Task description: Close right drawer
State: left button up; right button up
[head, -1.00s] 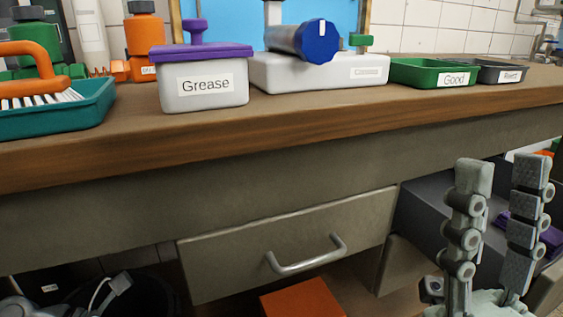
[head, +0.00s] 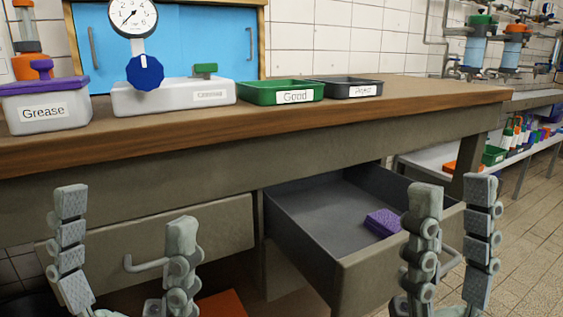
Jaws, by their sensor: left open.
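The right drawer (head: 345,262) is grey and pulled well out from under the workbench. A purple block (head: 383,223) lies inside it. Its metal handle (head: 449,262) shows on the front, partly hidden by my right gripper (head: 452,188). That gripper points up in front of the drawer, its fingers apart; I cannot tell whether it touches the handle. My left gripper (head: 125,208) is open and empty, fingers up, in front of the left drawer (head: 222,232). The left drawer looks shut, and its handle (head: 145,265) shows between the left gripper's fingers.
An orange thing (head: 222,305) is below the left drawer. Tiled floor (head: 525,240) is open at right.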

aim_at(318, 221)
jog(key=u, duration=1.05)
jog(key=k+l+u, duration=0.1)
jog(key=k+l, duration=0.15)
jog(key=k, duration=0.3)
jog(key=z, duration=1.5)
